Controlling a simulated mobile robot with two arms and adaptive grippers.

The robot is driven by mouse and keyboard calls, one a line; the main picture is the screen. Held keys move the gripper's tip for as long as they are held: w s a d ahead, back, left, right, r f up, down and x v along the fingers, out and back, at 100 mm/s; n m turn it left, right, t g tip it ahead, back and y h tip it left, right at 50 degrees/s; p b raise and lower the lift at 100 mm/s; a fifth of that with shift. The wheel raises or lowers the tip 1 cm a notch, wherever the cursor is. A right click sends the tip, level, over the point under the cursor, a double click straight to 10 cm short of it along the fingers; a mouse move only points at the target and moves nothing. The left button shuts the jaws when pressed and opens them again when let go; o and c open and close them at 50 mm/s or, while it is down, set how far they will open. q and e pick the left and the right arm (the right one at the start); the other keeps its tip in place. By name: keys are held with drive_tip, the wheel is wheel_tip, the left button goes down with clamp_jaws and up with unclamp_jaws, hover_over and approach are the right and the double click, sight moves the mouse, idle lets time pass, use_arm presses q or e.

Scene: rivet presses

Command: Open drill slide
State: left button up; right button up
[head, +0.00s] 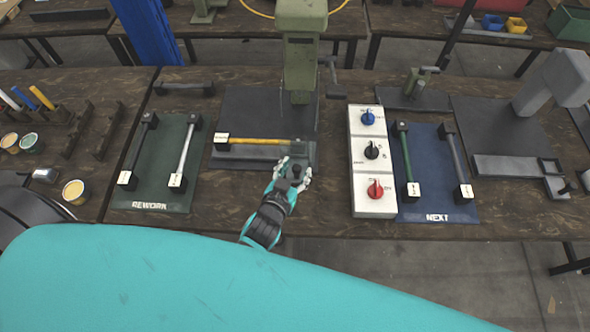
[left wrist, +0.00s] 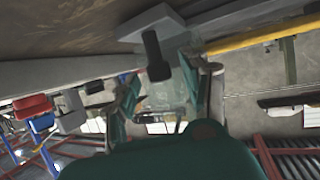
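The green drill press (head: 301,60) stands at the back centre of the bench on a dark base plate. At its front is the drill slide (head: 245,162), a grey tray with a yellow bar (head: 262,141) lying across it and a white-tagged block at its left end. My left gripper (head: 291,174) is at the slide's front right corner. A dark knob (left wrist: 155,58) on a grey block shows between its fingers in the left wrist view. The fingers stand apart on either side of the knob; contact cannot be told. My right gripper is not in view.
A green REWORK mat (head: 150,190) with two bars lies left. A white switch box (head: 362,190) with blue, black and red knobs and a blue NEXT mat (head: 440,213) lie right. Another grey press (head: 552,82) stands far right. Bare bench shows between slide and switch box.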

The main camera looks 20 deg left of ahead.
use_arm(q)
drive_tip(key=shift+s, duration=0.1)
drive_tip(key=v, duration=1.1)
drive_tip(key=shift+s+r, duration=0.25)
drive_tip(key=shift+s, duration=0.1)
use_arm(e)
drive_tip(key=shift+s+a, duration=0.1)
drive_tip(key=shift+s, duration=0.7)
